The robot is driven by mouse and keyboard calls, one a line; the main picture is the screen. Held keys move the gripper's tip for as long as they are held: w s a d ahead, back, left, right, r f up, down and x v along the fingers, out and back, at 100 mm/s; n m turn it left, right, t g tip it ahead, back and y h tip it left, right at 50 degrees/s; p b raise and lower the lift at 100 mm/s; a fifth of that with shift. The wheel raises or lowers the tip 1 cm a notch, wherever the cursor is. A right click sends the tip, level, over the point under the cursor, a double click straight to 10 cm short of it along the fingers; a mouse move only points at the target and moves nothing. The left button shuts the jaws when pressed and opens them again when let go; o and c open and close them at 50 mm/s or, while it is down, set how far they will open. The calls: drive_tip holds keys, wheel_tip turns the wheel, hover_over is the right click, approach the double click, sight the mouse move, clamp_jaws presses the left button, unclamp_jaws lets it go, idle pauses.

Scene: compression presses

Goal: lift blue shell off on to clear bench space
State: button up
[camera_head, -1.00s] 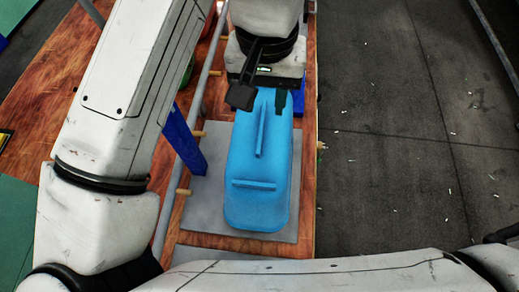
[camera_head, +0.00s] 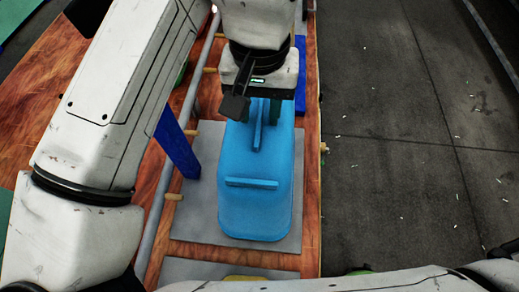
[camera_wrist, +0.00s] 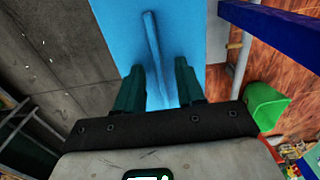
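The blue shell (camera_head: 256,195) sits on a grey plate (camera_head: 204,206) on the wooden bench. It has one long raised rib along its top and a second rib across its near end. My gripper (camera_head: 260,112) is over the shell's far end. In the wrist view my gripper (camera_wrist: 160,82) is open, its two dark green fingers apart on either side of the long rib (camera_wrist: 153,45) of the blue shell (camera_wrist: 181,30). A gap shows between the fingers and the rib. I cannot tell how far the fingertips reach down along it.
A grey rail (camera_head: 178,150) and a blue post (camera_head: 178,143) stand left of the shell. Another grey plate (camera_head: 190,270) shows at the bottom, with a yellow thing (camera_head: 245,278) on it. A green bin (camera_wrist: 265,105) is at right in the wrist view. Dark floor lies right of the bench.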

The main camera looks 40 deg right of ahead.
drive_tip(key=shift+c, duration=0.3)
clamp_jaws()
idle(1.1)
